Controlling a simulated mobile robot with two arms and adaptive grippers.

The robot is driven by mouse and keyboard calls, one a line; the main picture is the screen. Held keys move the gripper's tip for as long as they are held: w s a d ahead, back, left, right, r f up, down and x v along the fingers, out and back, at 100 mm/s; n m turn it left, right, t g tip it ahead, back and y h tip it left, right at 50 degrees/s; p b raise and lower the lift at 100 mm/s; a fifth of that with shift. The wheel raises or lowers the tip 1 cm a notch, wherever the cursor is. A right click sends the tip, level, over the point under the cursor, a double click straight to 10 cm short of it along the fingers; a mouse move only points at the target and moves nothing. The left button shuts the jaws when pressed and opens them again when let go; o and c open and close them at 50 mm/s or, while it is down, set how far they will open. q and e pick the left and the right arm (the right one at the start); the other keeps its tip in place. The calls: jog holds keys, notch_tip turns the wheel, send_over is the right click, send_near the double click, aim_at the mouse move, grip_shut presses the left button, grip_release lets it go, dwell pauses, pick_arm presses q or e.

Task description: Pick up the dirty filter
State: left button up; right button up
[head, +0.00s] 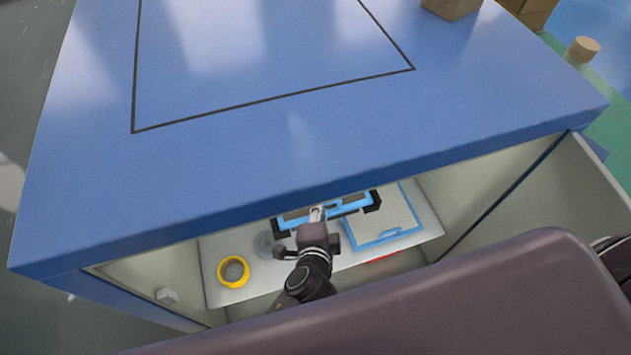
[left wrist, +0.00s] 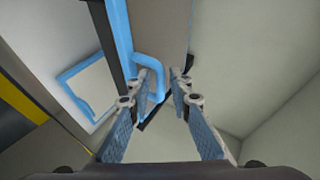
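The filter that I take to be the dirty one (head: 349,205) has a blue frame and sits in a black holder inside the cabinet. In the left wrist view its grey-brown face (left wrist: 166,25) and blue handle (left wrist: 154,62) show. My left gripper (head: 317,213) reaches into the cabinet to this filter. In the left wrist view its fingers (left wrist: 161,82) are apart, with the handle at the tips, nearer the left finger. I cannot tell whether they touch. My right gripper is not in view.
A pale blue-framed panel (head: 382,219) lies right of the holder. A yellow ring (head: 233,271) and a clear round item (head: 264,245) lie to the left. The cabinet's blue top (head: 300,150) overhangs the opening, with side walls close by. An open door (head: 590,190) stands right.

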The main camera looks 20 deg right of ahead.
pick_arm(q)
jog(key=shift+x, duration=1.45)
grip_shut()
